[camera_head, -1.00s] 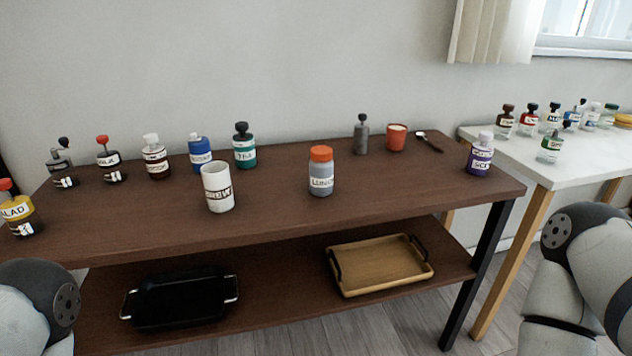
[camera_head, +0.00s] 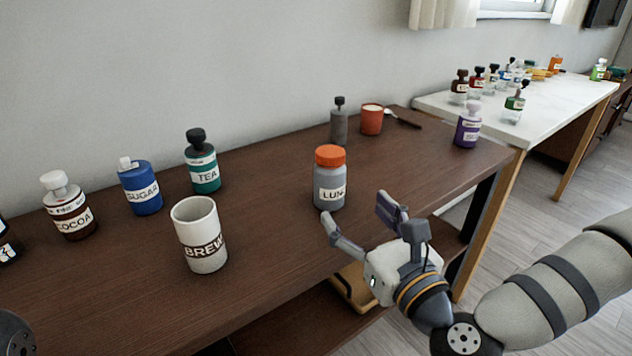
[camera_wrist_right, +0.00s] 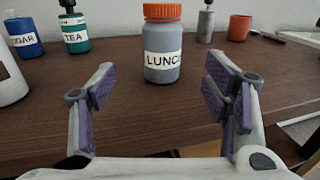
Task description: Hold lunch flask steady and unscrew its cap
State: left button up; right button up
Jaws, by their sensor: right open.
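The lunch flask (camera_head: 329,190) is a grey bottle with an orange cap (camera_head: 330,155) and a white label. It stands upright on the brown table, cap on. My right gripper (camera_head: 359,218) is open and empty, just in front of the flask and to its right in the head view. In the right wrist view the flask (camera_wrist_right: 161,62) stands upright beyond and between the two open fingers (camera_wrist_right: 162,92), not touched by them. My left gripper is not in view.
A white BREW mug (camera_head: 201,240) stands left of the flask. A grey bottle (camera_head: 339,125) and red cup (camera_head: 371,121) are behind. A purple bottle (camera_head: 466,130) stands near the right edge.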

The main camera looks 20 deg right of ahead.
aim_at(337, 185)
jog(key=w, duration=0.3)
jog(key=w+b, duration=0.1)
jog(key=w, duration=0.3)
jog(key=w+a, duration=0.1)
jog(key=w, duration=0.2)
jog(key=shift+w, duration=0.25)
jog(key=shift+w+b, duration=0.3)
jog(key=shift+w, duration=0.1)
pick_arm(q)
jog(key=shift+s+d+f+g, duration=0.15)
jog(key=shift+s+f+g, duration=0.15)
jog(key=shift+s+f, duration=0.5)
pick_arm(e)
jog(key=shift+r, duration=0.1)
jog(key=c, duration=1.4)
